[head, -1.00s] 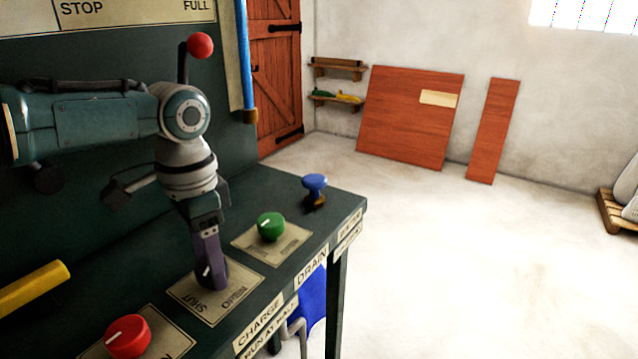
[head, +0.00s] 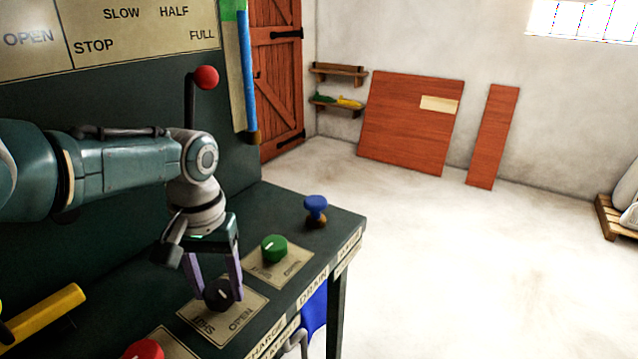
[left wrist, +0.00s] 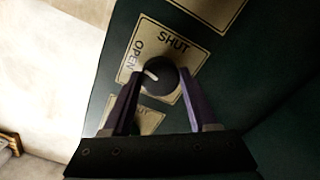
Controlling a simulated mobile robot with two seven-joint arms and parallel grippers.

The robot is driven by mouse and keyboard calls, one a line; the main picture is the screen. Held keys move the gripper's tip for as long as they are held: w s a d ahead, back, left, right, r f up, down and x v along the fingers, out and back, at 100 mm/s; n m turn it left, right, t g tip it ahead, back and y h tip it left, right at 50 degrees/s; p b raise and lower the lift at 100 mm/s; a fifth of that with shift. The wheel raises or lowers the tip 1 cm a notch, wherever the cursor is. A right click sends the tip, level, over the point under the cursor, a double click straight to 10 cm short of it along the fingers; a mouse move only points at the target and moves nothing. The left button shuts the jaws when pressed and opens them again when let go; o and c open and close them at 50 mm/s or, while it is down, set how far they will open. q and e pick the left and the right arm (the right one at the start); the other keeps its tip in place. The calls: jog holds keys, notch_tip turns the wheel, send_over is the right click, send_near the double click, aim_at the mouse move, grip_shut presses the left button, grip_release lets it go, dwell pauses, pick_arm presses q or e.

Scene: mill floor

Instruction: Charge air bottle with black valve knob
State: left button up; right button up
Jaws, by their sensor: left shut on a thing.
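The black valve knob (head: 219,295) sits on the bench top on a cream plate (head: 247,303) marked SHUT and OPEN, by the CHARGE label (head: 268,339). My left gripper (head: 216,286) points down with its two purple fingers on either side of the knob, shut on it. In the left wrist view the knob (left wrist: 160,81) shows between the fingertips. Its white mark points toward the word OPEN there. The air bottle cannot be made out for certain. My right gripper is not in view.
A green knob (head: 274,248) and a blue knob (head: 316,207) stand farther along the bench. A red knob (head: 143,350) is at the near edge of the view. A lever with a red ball (head: 206,77) rises behind my arm. A yellow bar (head: 45,312) lies left.

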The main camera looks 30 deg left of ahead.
aim_at(218, 290)
pick_arm(q)
jog(key=shift+n, duration=0.5)
dwell(0.3)
jog(key=o, duration=1.4)
notch_tip(218, 290, up, 10)
jog(key=p, duration=0.6)
jog(key=shift+p, duration=0.35)
jog(key=shift+f, duration=0.1)
